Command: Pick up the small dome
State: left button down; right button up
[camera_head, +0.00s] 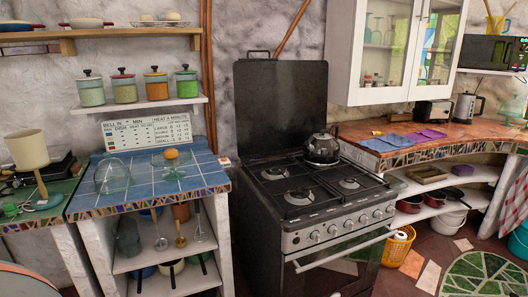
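A small clear glass dome (112,176) stands on the blue-tiled counter (145,196) at the left, near the counter's left side. It is see-through, so its edges are faint. To its right on the same counter is a round orange item (171,154) on what looks like a clear glass stand. Neither of my grippers shows in the head view, and nothing is seen touching the dome.
A sign board (147,131) stands behind the dome, below a shelf of lidded canisters (156,86). A lamp (27,150) is on the left. The stove (315,195) with a black kettle (322,148) stands right of the counter. The counter's front tiles look clear.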

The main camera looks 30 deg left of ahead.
aim_at(111, 176)
jog(key=u, duration=2.05)
